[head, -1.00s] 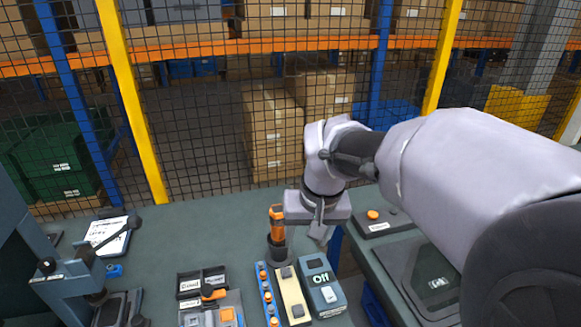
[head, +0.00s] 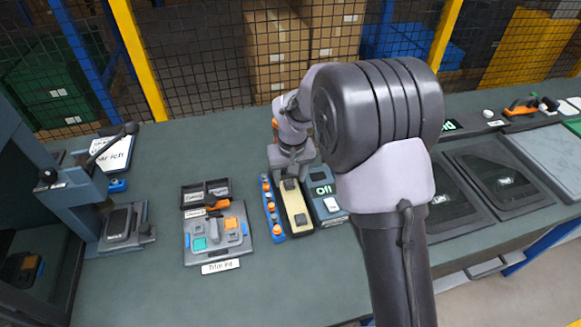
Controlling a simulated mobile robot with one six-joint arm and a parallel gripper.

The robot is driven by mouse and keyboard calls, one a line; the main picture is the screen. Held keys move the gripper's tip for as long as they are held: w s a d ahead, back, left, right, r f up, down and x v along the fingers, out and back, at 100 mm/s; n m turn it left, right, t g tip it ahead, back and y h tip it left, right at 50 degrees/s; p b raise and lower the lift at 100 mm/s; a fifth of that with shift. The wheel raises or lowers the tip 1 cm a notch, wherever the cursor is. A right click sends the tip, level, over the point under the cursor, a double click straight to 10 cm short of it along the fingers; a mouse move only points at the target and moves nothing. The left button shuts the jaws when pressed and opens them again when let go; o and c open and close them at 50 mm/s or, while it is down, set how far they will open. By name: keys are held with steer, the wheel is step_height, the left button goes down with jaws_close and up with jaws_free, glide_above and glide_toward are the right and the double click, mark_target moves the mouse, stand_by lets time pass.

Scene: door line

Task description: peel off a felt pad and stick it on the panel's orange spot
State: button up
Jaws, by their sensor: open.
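A cream strip (head: 295,212) lies on the bench and carries dark square felt pads (head: 298,219), one near its far end and one near the middle. My gripper (head: 290,168) is over the far end of the strip, pointing down. It is open; its fingertips are small here, and I cannot tell whether they touch a pad. A grey panel (head: 216,251) lies to the left of the strip. An orange spot (head: 233,224) shows on its right part and a teal patch (head: 199,243) on its left.
A blue rail with orange knobs (head: 272,207) and a box marked "Off" (head: 323,192) flank the strip closely. A black tray (head: 206,190) sits behind the panel. A lever press (head: 85,205) stands at left. The front bench is clear.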

steer(key=shift+w+f, duration=0.1)
steer(key=shift+f, duration=0.8)
jaws_close()
steer(key=c, duration=0.8)
jaws_free()
jaws_close()
steer(key=shift+r, duration=0.25)
